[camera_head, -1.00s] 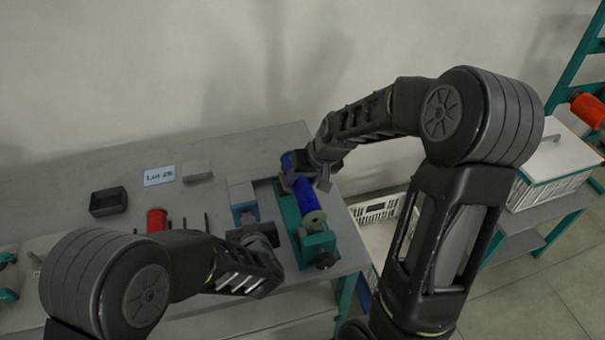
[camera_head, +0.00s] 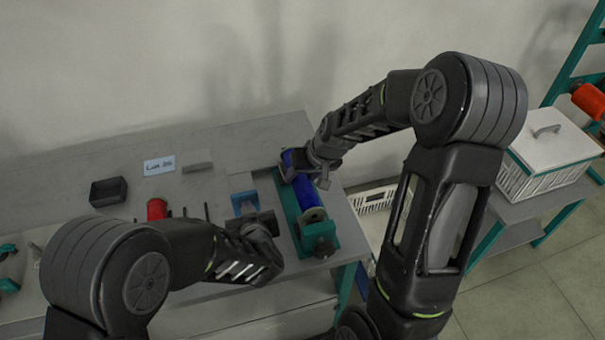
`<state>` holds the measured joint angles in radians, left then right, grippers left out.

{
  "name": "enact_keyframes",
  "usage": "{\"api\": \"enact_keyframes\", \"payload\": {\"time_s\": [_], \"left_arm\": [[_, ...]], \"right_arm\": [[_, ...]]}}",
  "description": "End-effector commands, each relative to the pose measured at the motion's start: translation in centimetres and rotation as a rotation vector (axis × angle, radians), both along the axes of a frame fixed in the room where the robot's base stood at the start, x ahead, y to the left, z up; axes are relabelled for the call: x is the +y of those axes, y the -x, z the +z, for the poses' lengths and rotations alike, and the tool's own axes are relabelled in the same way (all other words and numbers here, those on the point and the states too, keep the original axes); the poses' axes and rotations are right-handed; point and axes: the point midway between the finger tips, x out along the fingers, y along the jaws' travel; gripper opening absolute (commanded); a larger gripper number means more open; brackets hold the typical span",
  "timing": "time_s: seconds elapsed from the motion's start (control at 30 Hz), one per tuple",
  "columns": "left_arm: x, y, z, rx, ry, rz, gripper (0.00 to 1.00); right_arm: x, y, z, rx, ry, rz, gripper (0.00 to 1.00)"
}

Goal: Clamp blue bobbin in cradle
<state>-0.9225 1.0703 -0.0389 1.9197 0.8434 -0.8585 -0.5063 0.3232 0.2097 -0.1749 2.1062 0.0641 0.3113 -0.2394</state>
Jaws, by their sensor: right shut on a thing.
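The blue bobbin (camera_head: 308,192) lies lengthwise in the teal cradle (camera_head: 284,205) near the table's right edge. My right gripper (camera_head: 303,175) is shut on the far part of the bobbin, fingers on either side. The far end of the bobbin and cradle is partly hidden by this gripper. My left gripper (camera_head: 262,220) is just left of the cradle, by a small blue block (camera_head: 244,203). Its fingers are too dark and small to tell if they are open.
A black open box (camera_head: 108,191), a "Lot" sign (camera_head: 159,166) and a grey block (camera_head: 197,167) lie on the table's left half. A red bobbin (camera_head: 157,209) stands near upright pegs behind my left arm. A white basket (camera_head: 374,199) and a lidded crate (camera_head: 548,155) are right.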

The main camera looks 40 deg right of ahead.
Motion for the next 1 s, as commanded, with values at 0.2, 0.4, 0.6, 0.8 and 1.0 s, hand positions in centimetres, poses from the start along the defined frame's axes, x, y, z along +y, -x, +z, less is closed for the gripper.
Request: {"api": "enact_keyframes", "payload": {"time_s": [0.2,0.4,0.6,0.8,1.0], "left_arm": [[0.1,-0.3,0.2,-0.007,0.002,0.004,0.0],[0.1,-0.3,0.2,-0.007,0.002,0.004,0.0],[0.1,-0.3,0.2,-0.007,0.002,0.004,0.0],[0.1,-0.3,0.2,-0.007,0.002,0.004,0.0],[0.1,-0.3,0.3,-0.007,0.002,0.004,0.0]], "right_arm": [[0.0,0.0,-1.1,0.001,-0.001,0.001,0.0],[0.0,0.0,-2.1,0.001,-0.002,0.0,0.0],[0.0,0.0,-2.5,-0.001,0.0,-0.001,0.0],[0.0,0.0,-2.4,0.0,0.0,0.0,0.5],[0.0,0.0,-2.4,0.0,0.0,0.0,0.66]]}}
